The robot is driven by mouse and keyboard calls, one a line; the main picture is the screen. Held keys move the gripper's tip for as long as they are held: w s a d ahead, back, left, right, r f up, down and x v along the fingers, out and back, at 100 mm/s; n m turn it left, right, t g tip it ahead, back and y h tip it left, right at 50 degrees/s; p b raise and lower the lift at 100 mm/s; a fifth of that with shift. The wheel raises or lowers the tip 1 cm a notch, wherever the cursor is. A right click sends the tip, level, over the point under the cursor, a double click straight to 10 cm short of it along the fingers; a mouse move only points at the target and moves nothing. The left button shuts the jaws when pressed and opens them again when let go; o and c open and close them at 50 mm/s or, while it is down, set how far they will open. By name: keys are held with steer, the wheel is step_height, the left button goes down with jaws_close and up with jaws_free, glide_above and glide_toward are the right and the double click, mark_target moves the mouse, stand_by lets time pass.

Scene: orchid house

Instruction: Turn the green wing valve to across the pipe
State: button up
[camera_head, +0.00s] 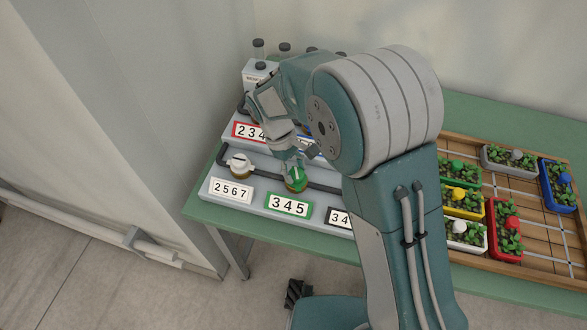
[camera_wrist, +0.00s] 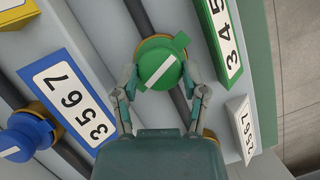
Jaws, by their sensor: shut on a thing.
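The green wing valve (camera_wrist: 155,65) sits on a brass collar on the dark pipe (camera_wrist: 139,14) in the wrist view. A white stripe on its top slants steeply across the pipe line, not quite square to it. In the head view the valve (camera_head: 298,183) is partly covered by my gripper (camera_head: 291,165), behind the green-framed 345 plate (camera_head: 289,206). In the wrist view my gripper (camera_wrist: 162,84) has one finger on each side of the valve, shut on it. The plate (camera_wrist: 225,42) shows at the upper right there.
A white valve (camera_head: 239,163) stands left, behind the 2567 plate (camera_head: 232,191). Bottles (camera_head: 259,48) stand behind. A wooden tray (camera_head: 532,255) of potted seedlings lies right.

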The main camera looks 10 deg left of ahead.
steer(key=shift+w+d+m+g+y, duration=0.1)
steer(key=shift+m+g+y, duration=0.2)
steer(key=shift+m, duration=0.8)
steer(key=shift+w+m+g+y, duration=0.15)
steer(key=shift+m+g, duration=0.25)
steer(key=shift+m, duration=0.7)
steer(key=shift+s, duration=0.15)
steer(key=shift+f, duration=0.1)
steer(key=o, duration=1.1)
steer(key=shift+o, duration=0.2)
steer(key=v, duration=1.2)
